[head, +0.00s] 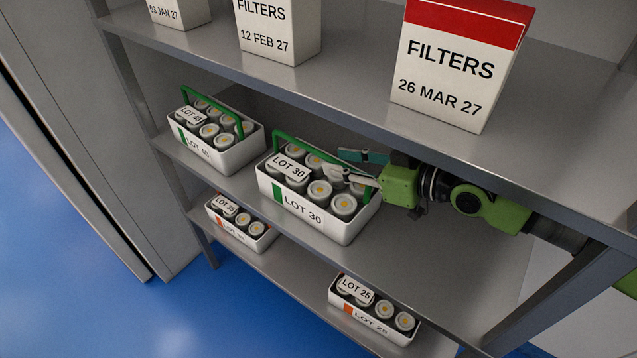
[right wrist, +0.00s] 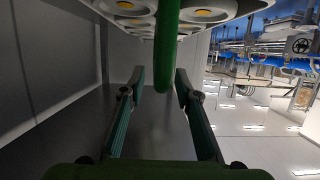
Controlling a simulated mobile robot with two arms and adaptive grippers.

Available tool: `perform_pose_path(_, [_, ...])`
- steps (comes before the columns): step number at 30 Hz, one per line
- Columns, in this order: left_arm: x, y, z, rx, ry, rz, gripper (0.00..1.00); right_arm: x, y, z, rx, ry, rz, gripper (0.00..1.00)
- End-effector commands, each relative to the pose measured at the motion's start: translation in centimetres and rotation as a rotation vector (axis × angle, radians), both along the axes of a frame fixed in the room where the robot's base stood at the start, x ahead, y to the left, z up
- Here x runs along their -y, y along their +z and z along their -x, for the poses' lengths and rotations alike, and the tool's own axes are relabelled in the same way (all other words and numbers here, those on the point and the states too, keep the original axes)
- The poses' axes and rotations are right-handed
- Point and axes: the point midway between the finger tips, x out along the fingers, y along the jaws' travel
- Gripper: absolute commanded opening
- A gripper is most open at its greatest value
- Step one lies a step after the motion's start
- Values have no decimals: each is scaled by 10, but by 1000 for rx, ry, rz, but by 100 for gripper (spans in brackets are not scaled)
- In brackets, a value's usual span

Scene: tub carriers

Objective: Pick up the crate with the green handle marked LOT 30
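The LOT 30 crate (head: 330,222) is white with a green stripe, stands on the middle shelf and holds several white canisters. Its green handle (head: 318,158) stands up over it and carries a LOT 30 tag. My right gripper (head: 333,163) reaches in from the right at the handle's height, above the crate's right end. In the right wrist view, the handle (right wrist: 167,45) lies between my two spread fingers (right wrist: 160,85), with gaps on both sides. The gripper is open and holds nothing. My left gripper is not in view.
A LOT 40 crate (head: 219,156), also green-handled, stands to the left on the same shelf. LOT 35 (head: 242,234) and LOT 25 (head: 375,322) crates stand on the shelf below. The upper shelf (head: 330,88), with FILTERS boxes (head: 455,72), lies close above my right arm.

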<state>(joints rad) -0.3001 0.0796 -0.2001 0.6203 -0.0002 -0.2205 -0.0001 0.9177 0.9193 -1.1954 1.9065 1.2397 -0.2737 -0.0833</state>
Motion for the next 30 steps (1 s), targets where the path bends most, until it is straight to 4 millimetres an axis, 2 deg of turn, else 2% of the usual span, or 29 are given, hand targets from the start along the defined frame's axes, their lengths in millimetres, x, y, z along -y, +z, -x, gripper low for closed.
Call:
perform_pose_path(4, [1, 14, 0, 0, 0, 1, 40, -18, 4, -18, 1, 2, -1, 30])
perform_pose_path(8, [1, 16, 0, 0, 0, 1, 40, -29, -3, -25, 1, 2, -1, 30])
perform_pose_path(17, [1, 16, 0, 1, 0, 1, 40, -32, -6, -28, 1, 0, 1, 30])
perform_pose_path(21, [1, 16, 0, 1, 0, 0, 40, -32, -6, -28, 1, 1, 0, 0])
perform_pose_path(26, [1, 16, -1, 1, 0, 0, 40, -32, -6, -28, 2, 2, 0, 0])
perform_pose_path(27, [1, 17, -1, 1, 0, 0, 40, -33, 3, -30, 16, 2, -12, 0])
perform_pose_path(30, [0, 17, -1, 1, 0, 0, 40, -33, 3, -30, 15, 2, -11, 0])
